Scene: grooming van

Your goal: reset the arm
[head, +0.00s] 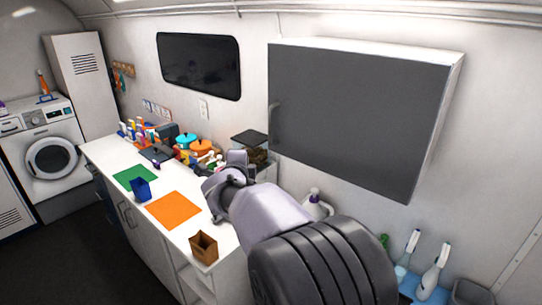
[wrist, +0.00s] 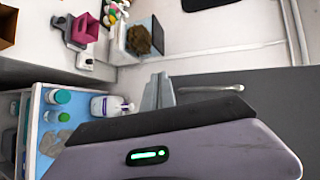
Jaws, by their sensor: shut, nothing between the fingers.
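My arm reaches up from the lower right of the head view over the counter. My gripper (head: 238,158) is near the wall cabinet, just left of its lower edge. In the wrist view its fingers (wrist: 158,92) are together with nothing between them. The gripper looks clear of the counter and apart from the cabinet handle. My arm hides part of the counter's right end.
The grey-doored wall cabinet (head: 350,115) is closed. The white counter (head: 183,238) holds an orange mat (head: 173,209), green mat (head: 134,176), blue cup (head: 141,190), brown box (head: 204,247) and several bottles. A blue tray with bottles (head: 428,285) is at right. Floor at left is clear.

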